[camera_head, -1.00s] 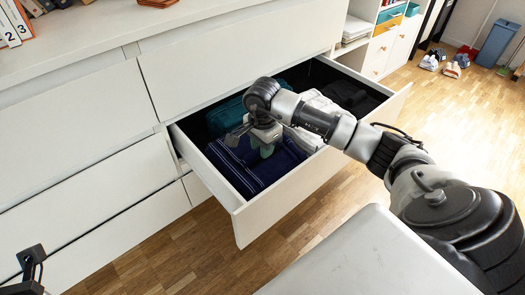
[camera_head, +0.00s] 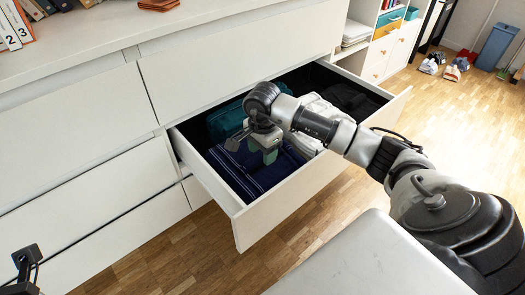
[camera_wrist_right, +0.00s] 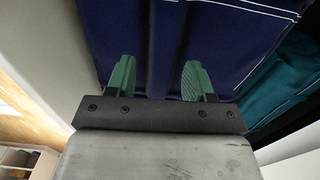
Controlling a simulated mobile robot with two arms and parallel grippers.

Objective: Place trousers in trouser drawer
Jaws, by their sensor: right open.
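The open white trouser drawer (camera_head: 300,192) holds folded clothes. Folded navy trousers with pale stitching (camera_head: 240,174) lie in its near left part and also fill much of the right wrist view (camera_wrist_right: 215,30). My right gripper (camera_head: 262,155) is over the navy trousers, open, with its two green fingers apart and nothing seen held between them. In the right wrist view the fingertips (camera_wrist_right: 157,68) are against or just above the navy cloth; I cannot tell which. Only a dark part of my left arm shows at the lower left of the head view, without fingers.
Teal folded cloth (camera_head: 226,120) lies behind the navy trousers. White cloth (camera_head: 322,107) and black cloth (camera_head: 347,95) lie to the right in the drawer. The white dresser (camera_head: 75,145) stands behind and left. The wooden floor (camera_head: 160,250) in front is clear.

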